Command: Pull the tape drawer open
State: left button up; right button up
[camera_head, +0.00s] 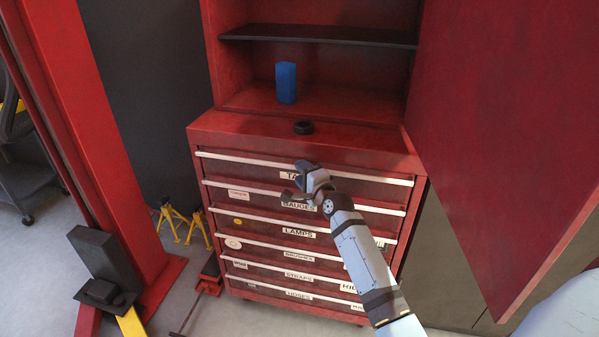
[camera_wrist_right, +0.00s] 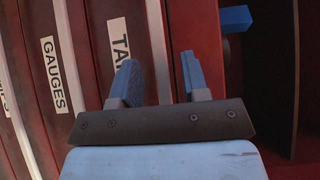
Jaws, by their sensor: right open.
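The tape drawer (camera_head: 245,168) is the top drawer of a red tool chest, and it looks shut, flush with the drawers below. Its label, partly hidden by my gripper, shows "TA" and also appears in the wrist view (camera_wrist_right: 120,42). A pale handle strip (camera_head: 235,156) runs along its top edge. My right gripper (camera_head: 299,182) is in front of this drawer, open and empty. In the wrist view the handle strip (camera_wrist_right: 157,45) passes between the two fingers (camera_wrist_right: 160,80); I cannot tell how far in front of it they are. My left gripper is not in view.
Labelled drawers, including gauges (camera_head: 250,193) and lamps (camera_head: 255,223), lie below. A large red panel (camera_head: 510,120) is at right, a red post (camera_head: 100,120) and yellow stands (camera_head: 183,222) at left.

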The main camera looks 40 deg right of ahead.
jog(key=shift+w, duration=0.85)
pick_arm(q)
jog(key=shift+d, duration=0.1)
pick_arm(e)
jog(key=shift+c, duration=0.4)
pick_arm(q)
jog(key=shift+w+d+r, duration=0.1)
pick_arm(e)
grip_shut()
